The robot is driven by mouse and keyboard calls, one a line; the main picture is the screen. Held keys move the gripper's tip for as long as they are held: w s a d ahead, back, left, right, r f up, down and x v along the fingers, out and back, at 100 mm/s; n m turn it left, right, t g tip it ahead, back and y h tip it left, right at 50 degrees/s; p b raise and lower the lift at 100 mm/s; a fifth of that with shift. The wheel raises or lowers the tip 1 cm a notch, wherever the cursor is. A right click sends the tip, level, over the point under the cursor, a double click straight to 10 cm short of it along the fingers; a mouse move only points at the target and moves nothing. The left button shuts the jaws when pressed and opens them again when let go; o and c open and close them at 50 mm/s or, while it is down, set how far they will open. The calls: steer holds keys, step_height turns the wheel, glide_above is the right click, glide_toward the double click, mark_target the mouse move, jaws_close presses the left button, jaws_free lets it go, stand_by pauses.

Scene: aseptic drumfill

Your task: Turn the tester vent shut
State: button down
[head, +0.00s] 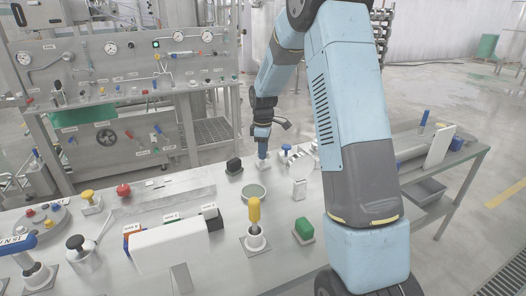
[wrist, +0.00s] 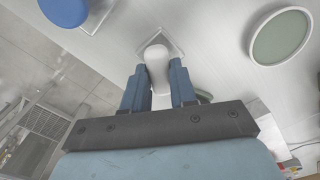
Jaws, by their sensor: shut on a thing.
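My gripper (head: 262,152) points down over the far part of the bench. In the wrist view its two blue fingers (wrist: 159,84) are shut on a pale, rounded handle (wrist: 157,54). The handle stands on a small square plate, seen turned like a diamond. No label shows on it, so I cannot read that it is the tester vent. In the head view my fingers mostly hide it. How far the handle is turned cannot be told.
A blue knob (head: 286,147) stands close to the right of my gripper. A round green dish (head: 254,191) and a dark green block (head: 234,166) are nearer. A yellow-handled valve (head: 254,212) rises in front. A gauge panel (head: 120,65) stands behind at left.

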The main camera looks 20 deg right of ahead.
steer(key=m, duration=0.5)
steer(key=shift+m, duration=0.3)
steer(key=m, duration=0.5)
steer(key=shift+m, duration=0.3)
steer(key=shift+w, duration=0.1)
steer(key=c, duration=0.9)
jaws_free()
steer(key=shift+r, duration=0.15)
step_height(320, 180, up, 13)
steer(key=shift+r, duration=0.2)
steer(key=shift+r, duration=0.1)
